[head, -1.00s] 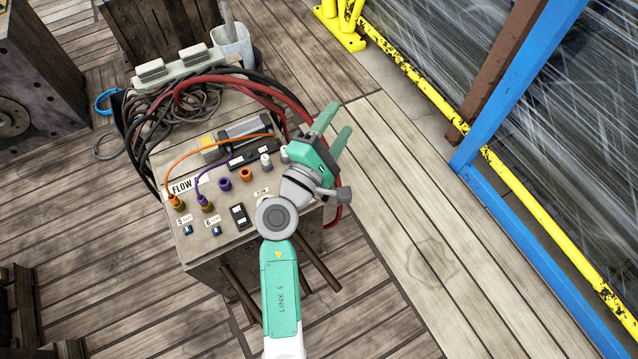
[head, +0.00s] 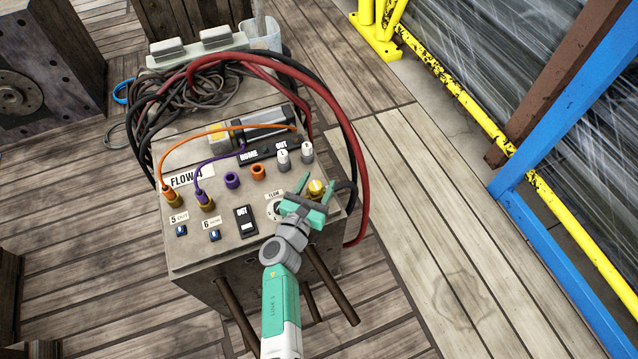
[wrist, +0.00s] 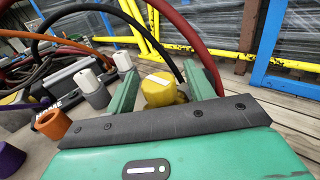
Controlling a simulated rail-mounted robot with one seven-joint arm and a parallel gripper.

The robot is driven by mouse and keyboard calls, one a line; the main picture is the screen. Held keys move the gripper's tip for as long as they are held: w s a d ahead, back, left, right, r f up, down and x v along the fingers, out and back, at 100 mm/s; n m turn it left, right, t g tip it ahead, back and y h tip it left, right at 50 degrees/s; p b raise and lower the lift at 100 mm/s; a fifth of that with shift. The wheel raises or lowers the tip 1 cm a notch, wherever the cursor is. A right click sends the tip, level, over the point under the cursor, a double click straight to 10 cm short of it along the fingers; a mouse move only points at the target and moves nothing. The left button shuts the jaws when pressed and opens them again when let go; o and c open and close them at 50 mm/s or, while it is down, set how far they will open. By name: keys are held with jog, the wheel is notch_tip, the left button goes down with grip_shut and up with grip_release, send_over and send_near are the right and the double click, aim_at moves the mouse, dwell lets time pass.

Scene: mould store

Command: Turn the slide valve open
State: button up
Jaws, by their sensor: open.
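A yellow knob with a white mark on its top (head: 317,187) sits at the right end of the control box's panel. It looks like the slide valve's handle, but no readable label confirms this. In the wrist view the yellow knob (wrist: 160,88) shows between my two green fingers, its lower part hidden by my gripper's dark edge. My gripper (head: 316,184) is open, its fingers to either side of the knob. I cannot tell whether they touch it. A round white dial marked FLOW (head: 273,207) is partly covered by my gripper.
The control box (head: 190,246) carries two grey-white knobs (head: 282,160), orange and purple sockets and several switches. An orange cable (head: 215,131) and a purple cable arch over it. Red and black hoses (head: 352,130) curve close behind the gripper. The boards to the right are clear.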

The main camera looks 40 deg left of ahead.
jog(key=shift+w+a, duration=0.25)
jog(key=shift+w, duration=0.4)
jog(key=shift+c, duration=0.4)
jog(key=c, duration=0.9)
